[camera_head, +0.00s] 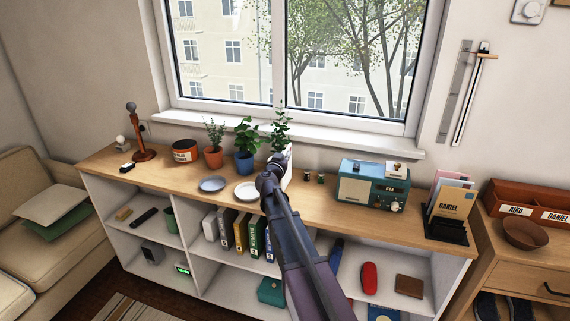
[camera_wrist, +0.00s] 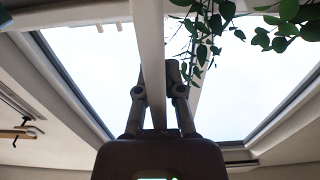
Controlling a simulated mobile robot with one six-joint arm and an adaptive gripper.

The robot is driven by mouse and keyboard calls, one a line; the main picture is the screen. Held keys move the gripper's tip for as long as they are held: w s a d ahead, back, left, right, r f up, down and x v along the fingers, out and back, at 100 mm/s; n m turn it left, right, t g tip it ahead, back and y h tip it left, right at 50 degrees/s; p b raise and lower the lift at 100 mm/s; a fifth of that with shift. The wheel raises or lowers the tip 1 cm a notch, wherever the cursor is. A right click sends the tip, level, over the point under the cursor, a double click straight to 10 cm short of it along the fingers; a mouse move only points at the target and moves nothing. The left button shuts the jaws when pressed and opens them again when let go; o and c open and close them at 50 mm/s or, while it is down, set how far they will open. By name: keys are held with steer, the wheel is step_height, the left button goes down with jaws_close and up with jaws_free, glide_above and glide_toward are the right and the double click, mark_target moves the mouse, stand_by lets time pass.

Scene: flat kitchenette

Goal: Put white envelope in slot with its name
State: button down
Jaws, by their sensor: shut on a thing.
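My gripper (camera_head: 279,163) is over the middle of the long sideboard, in front of the window. It is shut on a thin white thing, likely the white envelope (camera_head: 288,160), mostly hidden behind my arm; no name on it is readable. In the wrist view, my gripper's fingers (camera_wrist: 175,75) close around a pale strip, apparently the envelope (camera_wrist: 150,45) edge-on. A reddish-brown letter box (camera_head: 522,201) at the far right has slots labelled AIKO and DANIEL. A black holder (camera_head: 446,231) at the sideboard's right end carries several envelopes, the front one marked DANIEL.
A teal radio (camera_head: 371,186) stands between my gripper and the black holder. Potted plants (camera_head: 245,145) and two plates (camera_head: 246,191) are left of my gripper. A brown bowl (camera_head: 525,233) sits in front of the letter box. Leaves (camera_wrist: 210,25) hang near my fingers.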

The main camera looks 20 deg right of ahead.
steer(key=shift+f+b, duration=0.5)
steer(key=shift+f, duration=0.5)
steer(key=c, duration=0.8)
jaws_free()
steer(key=shift+o, duration=0.2)
steer(key=shift+r, duration=0.2)
steer(key=v, duration=1.2)
